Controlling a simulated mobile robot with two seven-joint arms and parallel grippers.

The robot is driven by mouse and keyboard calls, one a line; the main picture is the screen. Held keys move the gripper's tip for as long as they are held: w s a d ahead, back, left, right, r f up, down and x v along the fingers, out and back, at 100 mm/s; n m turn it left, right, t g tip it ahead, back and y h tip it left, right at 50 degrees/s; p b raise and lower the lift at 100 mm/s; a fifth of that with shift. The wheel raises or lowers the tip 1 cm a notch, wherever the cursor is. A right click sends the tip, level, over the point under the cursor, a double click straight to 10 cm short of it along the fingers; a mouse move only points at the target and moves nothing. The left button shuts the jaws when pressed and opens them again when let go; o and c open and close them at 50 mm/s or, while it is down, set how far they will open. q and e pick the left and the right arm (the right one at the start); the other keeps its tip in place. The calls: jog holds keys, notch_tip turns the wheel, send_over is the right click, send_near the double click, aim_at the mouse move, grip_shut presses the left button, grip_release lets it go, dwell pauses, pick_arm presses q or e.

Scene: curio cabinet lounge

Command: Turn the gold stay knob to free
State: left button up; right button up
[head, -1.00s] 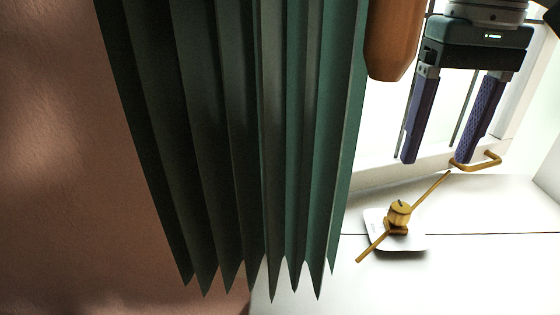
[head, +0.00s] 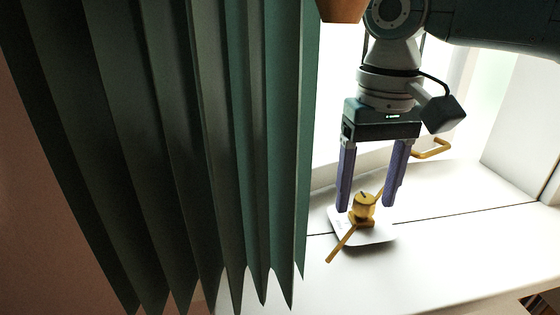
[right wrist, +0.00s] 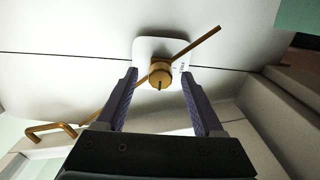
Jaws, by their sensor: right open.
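The gold stay knob (head: 364,206) sits on a white plate (head: 376,237) on the white sill, with a gold rod (head: 341,246) running slantwise through or under it. A dark mark shows on the knob's top. My right gripper (head: 366,207) points down with its two purple fingers open, one on each side of the knob in the head view. In the right wrist view, the knob (right wrist: 160,74) lies just beyond and between the fingertips (right wrist: 160,74). The fingers appear apart from the knob. My left gripper is not in view.
A green pleated curtain (head: 190,130) hangs close on the left. A gold handle (head: 432,149) is on the window frame behind the right finger. A brown wooden piece (head: 342,10) hangs at the top. The sill (head: 450,225) is clear to the right.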

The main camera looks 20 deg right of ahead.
grip_shut()
dwell(0.5)
